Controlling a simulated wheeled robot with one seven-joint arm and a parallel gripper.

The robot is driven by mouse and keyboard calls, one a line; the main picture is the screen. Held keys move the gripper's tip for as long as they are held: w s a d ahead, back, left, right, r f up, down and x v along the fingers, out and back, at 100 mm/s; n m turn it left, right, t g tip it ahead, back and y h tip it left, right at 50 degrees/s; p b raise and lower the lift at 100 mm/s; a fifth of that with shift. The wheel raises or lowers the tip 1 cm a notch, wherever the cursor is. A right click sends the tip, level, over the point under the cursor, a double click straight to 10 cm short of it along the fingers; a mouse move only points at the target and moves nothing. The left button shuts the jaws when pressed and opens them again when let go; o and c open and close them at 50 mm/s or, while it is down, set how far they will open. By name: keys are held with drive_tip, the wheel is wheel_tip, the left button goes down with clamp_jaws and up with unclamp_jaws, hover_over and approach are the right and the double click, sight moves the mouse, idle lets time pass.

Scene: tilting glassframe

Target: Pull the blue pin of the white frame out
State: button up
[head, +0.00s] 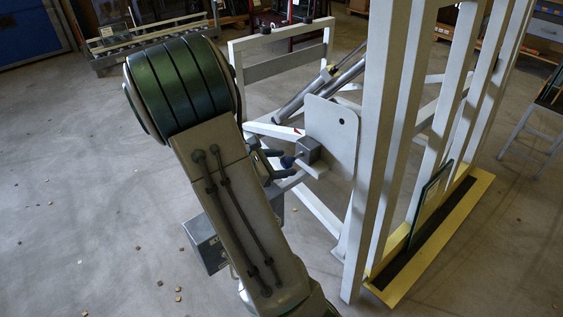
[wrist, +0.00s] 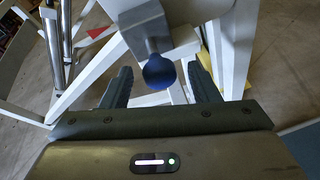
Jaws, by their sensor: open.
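The blue pin (wrist: 159,72) shows in the wrist view as a round blue knob on a short stem, sticking out of a grey block (wrist: 140,24). In the head view the blue pin (head: 288,162) points left from the grey block (head: 308,151) on the white frame's plate (head: 331,128). My gripper (wrist: 160,83) is open, with one dark finger on each side of the knob in the picture. Whether either finger touches it I cannot tell. In the head view my gripper (head: 276,164) is beside the pin, partly hidden by my arm.
The tall white frame (head: 383,120) has several upright posts and a yellow-edged base (head: 393,291) at right. Two grey cylinders (head: 305,96) slant behind the plate. The floor at left is open, with small scattered bits.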

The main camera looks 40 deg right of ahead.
drive_tip(key=p+v, duration=0.3)
drive_tip(key=v, duration=1)
drive_tip(key=shift+a, duration=0.25)
drive_tip(key=shift+r, duration=0.1)
drive_tip(key=s+a+r+m+t+y+p, duration=0.1)
drive_tip(key=s+a+r+m+y+p, duration=0.3)
drive_tip(key=r+p, duration=0.2)
drive_tip(key=s+a+r+m+t+y+p, duration=0.2)
drive_tip(key=s+a+r+m+y+p, duration=0.2)
drive_tip(key=r+p, duration=0.3)
drive_tip(key=s+a+r+m+t+y+p, duration=0.1)
drive_tip(key=s+a+r+m+y+p, duration=0.3)
drive_tip(key=r, duration=0.9)
drive_tip(key=m+y+p, duration=0.1)
drive_tip(key=m+p, duration=0.1)
drive_tip(key=p, duration=0.1)
drive_tip(key=shift+s+a, duration=0.3)
drive_tip(key=shift+a, duration=0.05)
drive_tip(key=c, duration=0.4)
drive_tip(key=shift+d+m, duration=0.15)
drive_tip(key=shift+m, duration=0.15)
